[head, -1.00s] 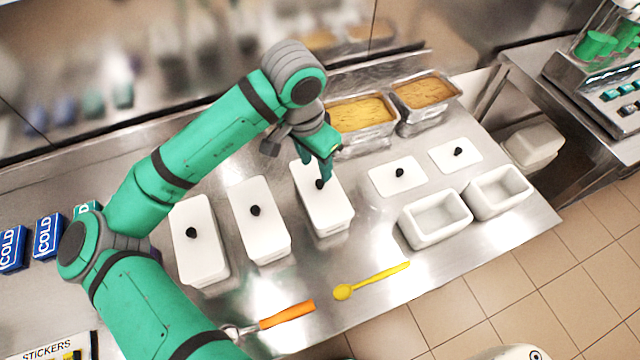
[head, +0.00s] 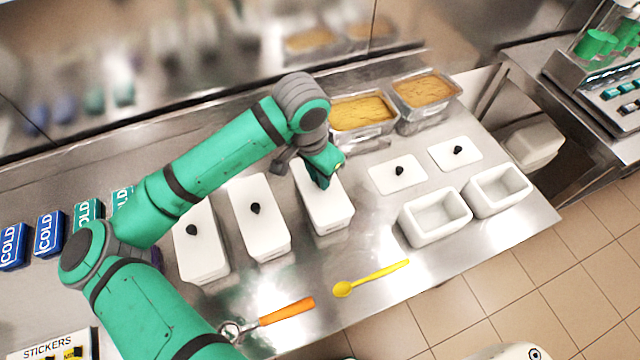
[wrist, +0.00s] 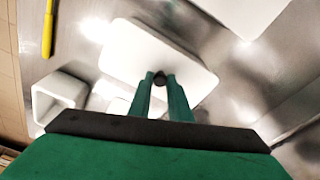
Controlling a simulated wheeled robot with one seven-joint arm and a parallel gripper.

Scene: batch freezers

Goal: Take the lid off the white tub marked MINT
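Three lidded white tubs stand in a row on the steel counter: a left tub (head: 207,262), a middle tub (head: 267,240) and a right tub (head: 329,215). Each has a flat white lid with a black knob. No MINT marking is readable on any of them. My gripper (head: 321,183) is down at the lid of the right tub and hides its knob in the head view. In the wrist view, the two green fingers of my gripper (wrist: 161,84) stand on either side of the black knob (wrist: 160,77). I cannot tell whether they press on it. The lid (wrist: 135,50) sits on the tub.
Two loose lids (head: 383,178) (head: 440,152) lie to the right, behind two open empty tubs (head: 410,228) (head: 480,202). Two metal pans (head: 345,140) (head: 405,120) stand at the back. An orange-handled scoop (head: 287,313) and yellow spoon (head: 372,278) lie in front.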

